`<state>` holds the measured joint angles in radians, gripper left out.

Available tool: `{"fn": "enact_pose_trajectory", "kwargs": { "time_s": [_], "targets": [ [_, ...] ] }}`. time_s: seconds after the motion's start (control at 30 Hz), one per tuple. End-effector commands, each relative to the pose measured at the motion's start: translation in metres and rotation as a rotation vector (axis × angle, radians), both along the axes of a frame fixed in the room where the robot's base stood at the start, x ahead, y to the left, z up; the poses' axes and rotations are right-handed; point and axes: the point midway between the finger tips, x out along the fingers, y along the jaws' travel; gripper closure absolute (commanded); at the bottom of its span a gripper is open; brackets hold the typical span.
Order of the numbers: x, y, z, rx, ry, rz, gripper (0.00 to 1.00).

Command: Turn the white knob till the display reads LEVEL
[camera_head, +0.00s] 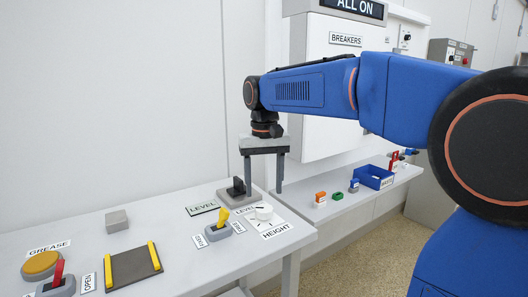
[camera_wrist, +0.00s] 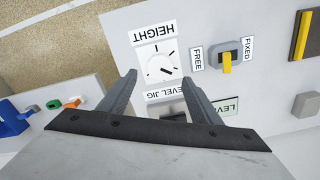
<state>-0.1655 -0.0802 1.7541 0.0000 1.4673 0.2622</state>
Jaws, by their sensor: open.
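The white knob (camera_head: 264,211) sits on a white plate marked HEIGHT on the grey bench. It also shows in the wrist view (camera_wrist: 159,68), with a dark pointer mark and tick lines around it. My gripper (camera_head: 263,188) is open and empty, pointing down above the knob. In the wrist view my gripper (camera_wrist: 160,74) has its fingertips on either side of the knob, apart from it. A small dark-framed display (camera_head: 201,208) seems to read LEVEL; in the wrist view a finger partly covers the display (camera_wrist: 229,105). The level jig (camera_head: 238,195) stands behind the knob.
A yellow lever (camera_head: 223,216) between FREE and FIXED labels stands close to the knob. A grey block (camera_head: 117,221), a dark pad with yellow bars (camera_head: 133,267) and a red lever (camera_head: 59,274) are further left. A blue bin (camera_head: 374,177) is on the right shelf.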

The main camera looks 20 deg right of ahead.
Motion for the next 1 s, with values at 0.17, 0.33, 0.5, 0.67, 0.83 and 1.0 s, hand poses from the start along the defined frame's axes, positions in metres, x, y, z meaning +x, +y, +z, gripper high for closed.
{"fn": "enact_pose_trajectory", "kwargs": {
  "time_s": [0.17,0.33,0.5,0.67,0.83,1.0],
  "targets": [
    [0.001,0.000,0.037,0.001,-0.003,0.000,0.42],
    [0.001,0.000,0.069,0.001,-0.003,0.000,0.42],
    [0.001,0.000,0.095,0.000,-0.001,0.000,0.42],
    [0.001,0.000,0.108,0.000,-0.001,0.000,0.42],
    [0.000,0.000,0.112,0.000,0.000,0.000,0.42],
    [0.000,0.000,0.111,0.000,0.000,0.000,0.42]
  ]
}}
